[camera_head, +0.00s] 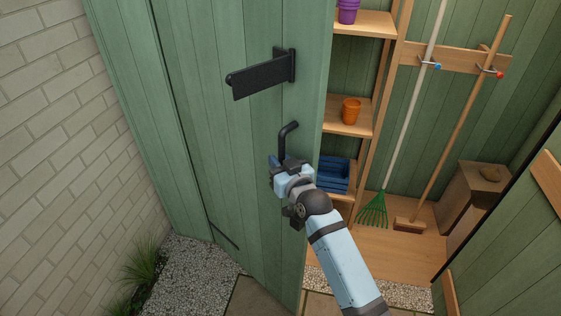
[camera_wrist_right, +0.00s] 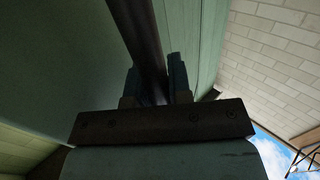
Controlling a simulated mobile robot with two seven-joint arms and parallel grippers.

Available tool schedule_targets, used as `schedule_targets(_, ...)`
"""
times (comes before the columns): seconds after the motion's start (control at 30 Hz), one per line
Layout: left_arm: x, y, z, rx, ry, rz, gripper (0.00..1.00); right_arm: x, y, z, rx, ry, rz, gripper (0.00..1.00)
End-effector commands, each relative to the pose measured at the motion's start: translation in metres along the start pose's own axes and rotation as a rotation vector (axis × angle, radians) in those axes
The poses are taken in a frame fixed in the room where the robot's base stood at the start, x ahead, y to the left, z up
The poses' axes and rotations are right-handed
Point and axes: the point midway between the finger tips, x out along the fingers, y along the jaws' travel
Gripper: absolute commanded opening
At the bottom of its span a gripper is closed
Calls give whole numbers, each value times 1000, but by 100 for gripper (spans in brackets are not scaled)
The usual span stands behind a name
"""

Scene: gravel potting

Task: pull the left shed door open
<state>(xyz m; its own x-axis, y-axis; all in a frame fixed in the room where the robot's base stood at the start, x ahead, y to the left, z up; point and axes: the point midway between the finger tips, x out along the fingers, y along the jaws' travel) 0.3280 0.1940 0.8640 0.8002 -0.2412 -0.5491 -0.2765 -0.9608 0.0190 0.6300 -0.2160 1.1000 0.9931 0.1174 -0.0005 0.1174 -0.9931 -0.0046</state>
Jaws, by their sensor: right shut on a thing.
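The green left shed door (camera_head: 225,140) stands open, swung out toward the brick wall at left. A black strap hinge or latch plate (camera_head: 262,77) is fixed to its upper part. Below it is a black bar handle (camera_head: 288,132). My right gripper (camera_head: 276,162) is at the lower part of this handle, shut on it. In the right wrist view the dark handle bar (camera_wrist_right: 138,35) runs between the two fingers (camera_wrist_right: 158,85), with the green door face close beside it. The handle's lower end is hidden by the gripper. My left gripper is not in view.
Inside the shed, wooden shelves (camera_head: 345,128) hold an orange pot (camera_head: 351,110), purple pots (camera_head: 347,11) and a blue crate (camera_head: 333,174). A green rake (camera_head: 373,209) and a broom (camera_head: 410,225) hang at the back. A brick wall (camera_head: 65,120) and grass tuft (camera_head: 145,262) lie left of the door.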

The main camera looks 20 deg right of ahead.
Motion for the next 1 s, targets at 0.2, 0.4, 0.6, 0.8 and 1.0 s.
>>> schedule_targets(0.2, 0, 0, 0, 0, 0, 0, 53, 0, 0, -1, 0, 2, 0, 0)
schedule_targets(0.4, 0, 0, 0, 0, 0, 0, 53, 0, 0, -1, 0, 3, 0, 28)
schedule_targets(0.6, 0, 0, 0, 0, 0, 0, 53, 0, 0, -1, 0, 2, 0, 29)
schedule_targets(0.8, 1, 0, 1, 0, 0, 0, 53, -8, 0, 1, 0, 0, 0, 29)
schedule_targets(1.0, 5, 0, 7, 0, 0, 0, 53, -45, 0, 3, 0, 0, 0, 29)
